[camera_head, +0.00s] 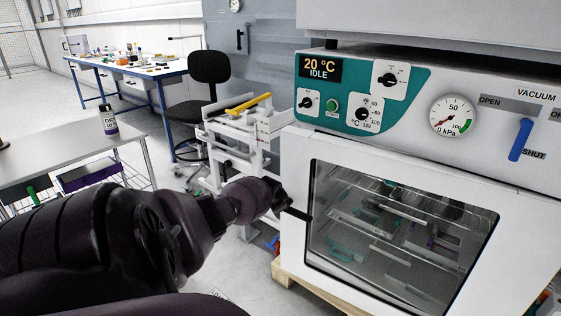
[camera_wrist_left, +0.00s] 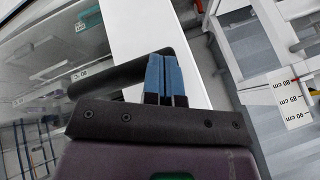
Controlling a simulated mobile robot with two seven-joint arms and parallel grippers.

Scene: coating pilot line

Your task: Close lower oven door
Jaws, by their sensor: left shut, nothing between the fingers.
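The oven door (camera_head: 294,240) is white with a large dark-framed window, below the teal control panel in the head view. Shelves with teal and purple items show through the glass. The door looks nearly in line with the oven front; I cannot tell whether a gap remains. My left gripper (camera_head: 290,207) is at the door's left edge, beside a black handle (camera_head: 301,215). In the left wrist view, the left gripper's blue fingers (camera_wrist_left: 166,78) are shut and empty, close against the black handle (camera_wrist_left: 125,73); contact is unclear. The door's white frame (camera_wrist_left: 130,32) lies just beyond. My right gripper is out of view.
A white rack (camera_head: 240,135) with a yellow item stands left of the oven. A black chair (camera_head: 208,68), a blue-legged bench (camera_head: 115,68) and a grey table (camera_head: 70,150) with a bottle (camera_head: 108,119) are farther left. Open floor lies between them.

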